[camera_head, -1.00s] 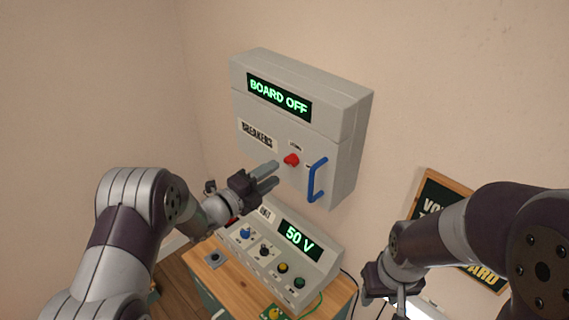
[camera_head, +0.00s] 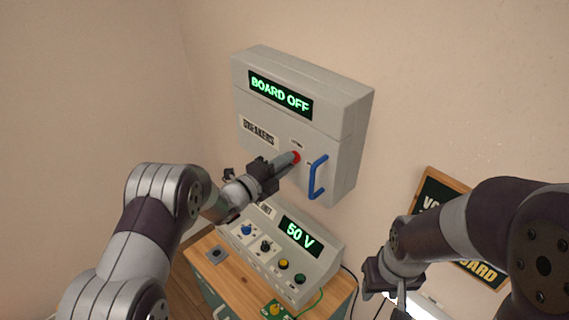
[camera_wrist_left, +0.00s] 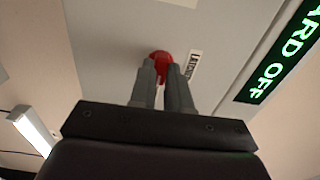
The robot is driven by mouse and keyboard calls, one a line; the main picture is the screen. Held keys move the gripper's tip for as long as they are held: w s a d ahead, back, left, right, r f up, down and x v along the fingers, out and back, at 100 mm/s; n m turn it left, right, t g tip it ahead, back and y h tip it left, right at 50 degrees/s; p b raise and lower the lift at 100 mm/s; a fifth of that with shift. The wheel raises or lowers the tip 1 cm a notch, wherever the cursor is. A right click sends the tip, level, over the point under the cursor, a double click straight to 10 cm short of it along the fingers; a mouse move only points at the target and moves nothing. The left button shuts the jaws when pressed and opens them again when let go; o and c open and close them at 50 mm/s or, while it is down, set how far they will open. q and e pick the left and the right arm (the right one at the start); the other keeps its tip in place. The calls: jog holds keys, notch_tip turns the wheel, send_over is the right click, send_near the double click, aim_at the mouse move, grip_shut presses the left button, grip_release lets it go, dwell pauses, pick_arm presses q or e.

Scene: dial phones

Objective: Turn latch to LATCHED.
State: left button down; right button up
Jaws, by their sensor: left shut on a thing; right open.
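The red latch knob (camera_head: 296,156) is on the front of the grey breaker box (camera_head: 345,120), left of the blue handle (camera_head: 317,178). My left gripper (camera_head: 290,160) is at the knob and shut on it. In the left wrist view the red latch knob (camera_wrist_left: 160,56) shows between and beyond the two fingertips (camera_wrist_left: 161,75), with a small label (camera_wrist_left: 194,64) beside it that reads in part as a latch word. The fingers hide part of the knob, so its exact angle is unclear. My right gripper (camera_head: 388,290) is open, low at the right and away from the box.
The box display (camera_head: 280,94) reads BOARD OFF. Below the box, a grey unit with several knobs and a display (camera_head: 300,234) reading 50 V stands on a wooden bench (camera_head: 232,276). A framed dark board (camera_head: 432,190) is on the wall at right.

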pick_arm(q)
jog(key=shift+f+n, duration=0.1)
jog(key=shift+n, duration=0.2)
jog(key=n, duration=1.7)
jog(key=shift+b, duration=0.4)
jog(key=c, duration=1.1)
grip_release()
